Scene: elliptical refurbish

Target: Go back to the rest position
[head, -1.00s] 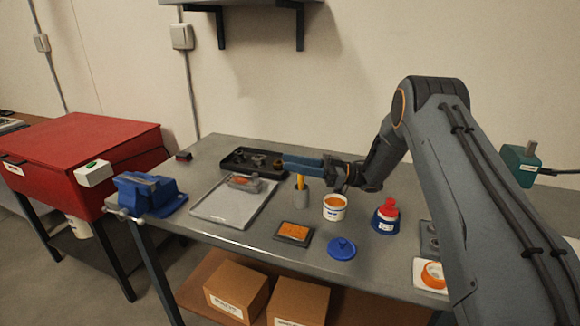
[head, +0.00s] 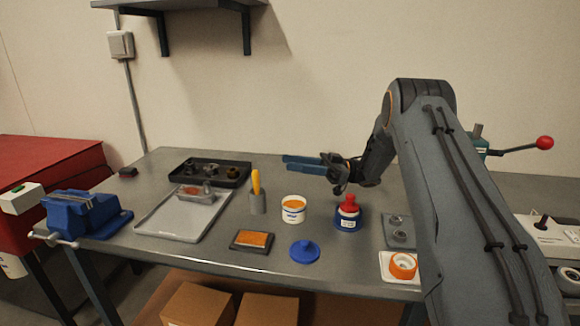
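My gripper (head: 300,165) hangs above the back of the grey workbench (head: 345,262), with its long blue fingers pointing left. The fingers are seen edge-on and the gap between them is small. I see nothing held between them. My arm reaches in from the right side of the view. Below the gripper stand a grey cup with a yellow-handled tool (head: 256,190) and a white tub of orange contents (head: 293,210).
A blue-and-red bottle (head: 348,214), blue lid (head: 304,251), orange pad (head: 252,241), metal tray (head: 160,229), black tray (head: 232,180) and blue vise (head: 84,214) occupy the bench. A red-knobbed lever (head: 543,143) stands right. A wall shelf (head: 180,3) is above.

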